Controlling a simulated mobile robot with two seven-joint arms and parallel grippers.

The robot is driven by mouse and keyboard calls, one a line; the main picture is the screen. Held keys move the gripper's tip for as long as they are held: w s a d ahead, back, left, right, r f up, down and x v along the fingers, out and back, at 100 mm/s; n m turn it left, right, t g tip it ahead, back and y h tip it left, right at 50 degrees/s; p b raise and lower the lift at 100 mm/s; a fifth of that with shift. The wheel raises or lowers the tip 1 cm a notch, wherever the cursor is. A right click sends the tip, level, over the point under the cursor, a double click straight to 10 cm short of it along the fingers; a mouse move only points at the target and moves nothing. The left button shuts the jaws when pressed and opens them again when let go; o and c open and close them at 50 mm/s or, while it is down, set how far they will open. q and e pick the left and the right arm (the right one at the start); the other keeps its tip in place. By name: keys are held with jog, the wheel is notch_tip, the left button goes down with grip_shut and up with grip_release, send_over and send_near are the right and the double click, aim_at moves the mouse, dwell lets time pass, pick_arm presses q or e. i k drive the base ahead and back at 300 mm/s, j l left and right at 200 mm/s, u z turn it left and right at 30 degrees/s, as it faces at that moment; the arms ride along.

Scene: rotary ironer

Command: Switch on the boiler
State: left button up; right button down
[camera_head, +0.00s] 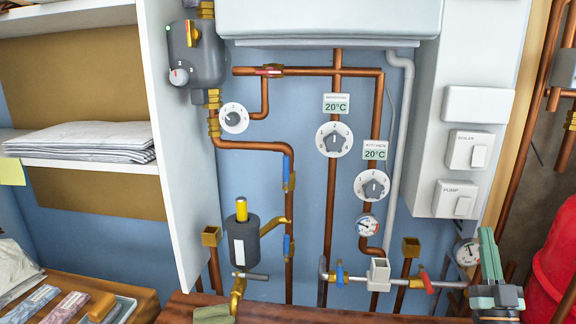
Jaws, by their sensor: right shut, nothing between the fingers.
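The boiler switch (479,156) is a white rocker in a box labelled BOILER. It sits on the side of the white cabinet (432,120) at the right. Whether the rocker is on or off cannot be told. A similar box below it, labelled PUMP, carries the pump switch (463,206). My right gripper (487,238) is green, points upward and is shut with nothing in it. It is below and slightly right of both switches in the picture, apart from them. My left gripper is not visible.
Copper pipes, dials (334,139) and valves cover the blue wall left of the switches. A gauge (467,252) and a pipe with a red-handled valve (425,280) are close to my right gripper. A red tank (556,262) stands at the right edge. White shelves (85,164) stand left.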

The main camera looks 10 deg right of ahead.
aim_at(479, 152)
jog(key=k+j, duration=0.35)
jog(key=j, duration=0.15)
jog(key=k+j, duration=0.35)
jog(key=j, duration=0.15)
